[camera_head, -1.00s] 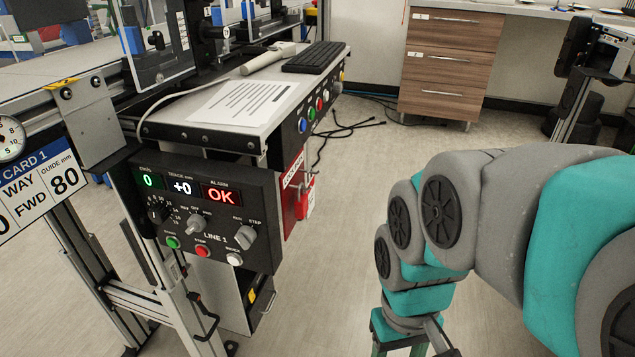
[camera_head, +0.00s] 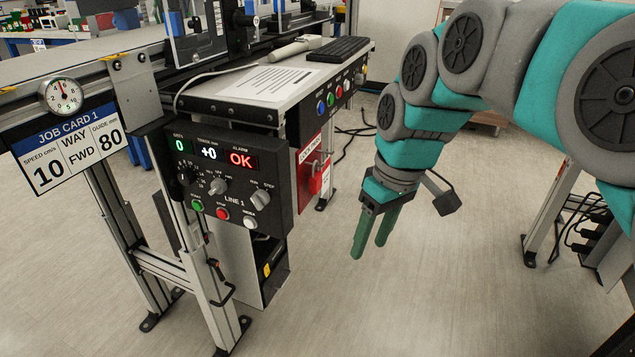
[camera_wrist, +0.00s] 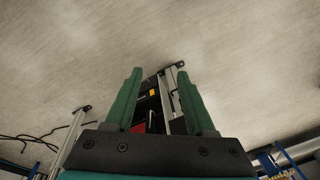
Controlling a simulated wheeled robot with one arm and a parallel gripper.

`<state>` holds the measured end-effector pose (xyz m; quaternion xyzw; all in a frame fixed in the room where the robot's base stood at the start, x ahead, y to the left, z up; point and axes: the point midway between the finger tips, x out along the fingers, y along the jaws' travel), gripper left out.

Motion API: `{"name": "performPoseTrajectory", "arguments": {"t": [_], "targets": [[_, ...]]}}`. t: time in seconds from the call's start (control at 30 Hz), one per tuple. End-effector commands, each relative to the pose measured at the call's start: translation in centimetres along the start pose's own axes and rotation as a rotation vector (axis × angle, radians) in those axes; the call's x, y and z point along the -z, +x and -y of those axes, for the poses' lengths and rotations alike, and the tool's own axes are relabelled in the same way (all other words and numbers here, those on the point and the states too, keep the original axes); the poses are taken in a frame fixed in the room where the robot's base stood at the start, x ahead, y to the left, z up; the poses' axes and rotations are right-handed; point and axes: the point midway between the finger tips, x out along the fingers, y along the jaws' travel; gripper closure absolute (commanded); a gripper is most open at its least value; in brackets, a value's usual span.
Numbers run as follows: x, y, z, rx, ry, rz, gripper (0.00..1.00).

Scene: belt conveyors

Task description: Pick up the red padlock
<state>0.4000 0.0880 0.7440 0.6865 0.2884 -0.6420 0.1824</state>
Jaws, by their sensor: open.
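The red padlock (camera_head: 315,184) hangs at the red lockout board (camera_head: 309,152) on the side of the workstation, right of the LINE 1 control box. My gripper (camera_head: 369,250) is open and empty, fingers pointing down, to the right of the padlock and apart from it. Its tips are lower than the padlock in the head view. In the wrist view the gripper (camera_wrist: 159,75) is spread over the floor. A red patch shows low between the fingers there; I cannot tell whether it is the padlock or the board.
The LINE 1 control box (camera_head: 229,178) sticks out left of the padlock. A bench top (camera_head: 246,90) with paper and a keyboard lies above. The conveyor frame and its legs (camera_head: 200,285) stand at left. Black cables (camera_head: 352,142) lie on the floor behind.

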Motion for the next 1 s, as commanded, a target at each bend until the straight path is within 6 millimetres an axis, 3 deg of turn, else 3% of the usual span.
{"name": "performPoseTrajectory", "arguments": {"t": [0.03, 0.2, 0.4, 0.5, 0.7, 1.0], "targets": [[2.5, -0.5, -0.5, 0.007, -0.058, -0.026, 0.45], [9.2, -2.2, -2.0, 0.026, -0.240, -0.102, 0.45], [16.1, -3.6, -4.2, 0.023, -0.418, -0.187, 0.45], [18.5, -4.0, -5.2, 0.014, -0.481, -0.220, 0.45], [20.8, -4.1, -6.2, 0.001, -0.548, -0.245, 0.45], [21.4, -2.0, -6.1, 0.003, -0.557, -0.247, 0.45]]}}
